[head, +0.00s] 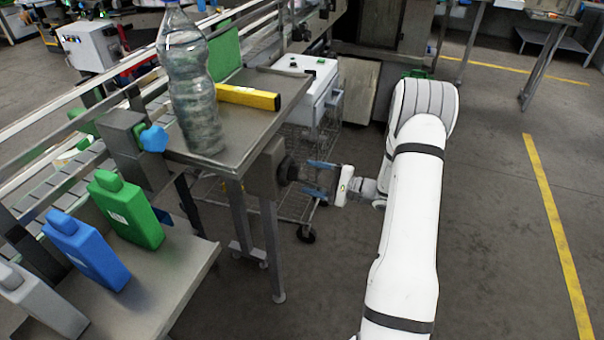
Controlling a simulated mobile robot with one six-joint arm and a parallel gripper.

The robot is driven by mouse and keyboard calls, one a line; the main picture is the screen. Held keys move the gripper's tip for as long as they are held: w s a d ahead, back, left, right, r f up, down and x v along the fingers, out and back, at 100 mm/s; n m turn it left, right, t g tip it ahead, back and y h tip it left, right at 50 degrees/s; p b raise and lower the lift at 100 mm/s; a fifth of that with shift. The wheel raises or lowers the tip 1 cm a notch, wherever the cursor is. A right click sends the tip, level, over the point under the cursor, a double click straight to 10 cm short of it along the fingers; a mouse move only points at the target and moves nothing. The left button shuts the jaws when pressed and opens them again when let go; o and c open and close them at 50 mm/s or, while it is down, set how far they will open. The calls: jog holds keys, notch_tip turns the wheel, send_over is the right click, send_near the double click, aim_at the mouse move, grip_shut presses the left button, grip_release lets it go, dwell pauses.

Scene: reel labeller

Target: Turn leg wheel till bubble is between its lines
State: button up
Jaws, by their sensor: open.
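A dark round wheel (288,170) sits on a grey block at the side of the metal table's leg. My gripper (308,177) has blue fingers, comes in from the right and points left at the wheel. Its fingers are spread, one above the other in the picture, with their tips close to the wheel's right side. I cannot tell whether they touch it. A yellow spirit level (248,97) lies on the metal tabletop (215,165). Its bubble and lines are too small to make out from here.
A clear plastic bottle (190,90) stands on the tabletop left of the level. Blue (88,250) and green (127,208) bottles stand on a lower shelf at left. A wire cart (300,205) stands behind the wheel. The floor at right is clear.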

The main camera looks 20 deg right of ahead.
aim_at(298, 174)
jog(key=shift+p+x, duration=0.3)
jog(key=shift+x, duration=1.55)
jog(key=c, duration=1)
jog(key=shift+m, duration=0.3)
jog(key=m, duration=1.1)
jog(key=shift+b, duration=0.4)
jog(key=shift+m, duration=0.3)
